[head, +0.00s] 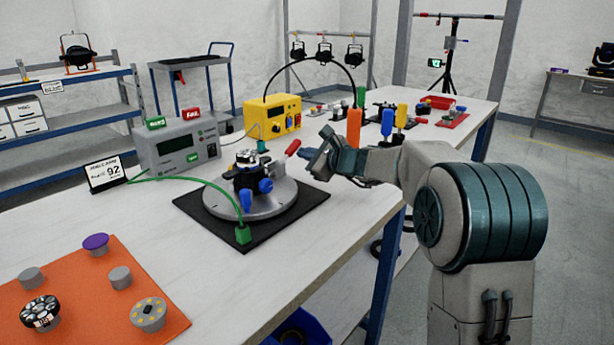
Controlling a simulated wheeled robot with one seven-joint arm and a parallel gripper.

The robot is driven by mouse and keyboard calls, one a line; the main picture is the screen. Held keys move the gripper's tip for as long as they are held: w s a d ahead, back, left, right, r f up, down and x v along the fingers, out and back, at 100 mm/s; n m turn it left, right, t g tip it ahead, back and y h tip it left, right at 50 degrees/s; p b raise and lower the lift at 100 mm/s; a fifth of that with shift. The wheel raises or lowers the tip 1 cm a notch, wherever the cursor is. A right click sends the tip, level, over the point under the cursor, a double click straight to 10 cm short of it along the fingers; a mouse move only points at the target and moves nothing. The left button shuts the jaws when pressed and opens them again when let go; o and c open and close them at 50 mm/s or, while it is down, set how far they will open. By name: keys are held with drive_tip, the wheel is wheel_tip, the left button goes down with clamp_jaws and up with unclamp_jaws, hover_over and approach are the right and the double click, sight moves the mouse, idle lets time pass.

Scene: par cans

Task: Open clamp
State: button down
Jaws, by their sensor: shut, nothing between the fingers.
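A round grey metal fixture (285,207) sits on a black base plate (312,200) on the white table. A dark holder (245,180) with blue knobs (265,186) stands at its middle, with a part on top. A lever with a red handle (293,147), which looks like the clamp's, sticks up at the fixture's right rear. My gripper (314,166) is just right of the red handle and appears apart from it, shut and empty. The clamp's lower part is small and partly hidden, so I cannot tell whether it is open or closed.
A grey tester (178,146) and a yellow box (272,118) stand behind the fixture. A green cable (195,180) runs to the fixture's front. An orange mat (75,285) with several small parts lies front left. Upright coloured handles (354,130) stand behind my gripper.

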sight(299, 144)
drive_tip(key=shift+s+a+r+n+t+b, duration=0.2)
drive_tip(key=shift+s+r+n+t+b, duration=0.1)
drive_tip(key=shift+n+b, duration=0.6)
drive_tip(key=shift+r+b, duration=0.3)
drive_tip(key=shift+b, duration=0.05)
drive_tip(key=shift+s+a+r+b, duration=0.3)
drive_tip(key=shift+s+r, duration=0.05)
drive_tip(key=shift+r, duration=0.3)
drive_tip(key=shift+s+a+r, duration=0.35)
drive_tip(key=shift+s+r, duration=0.05)
drive_tip(key=shift+r, duration=0.05)
drive_tip(key=shift+s+a, duration=0.1)
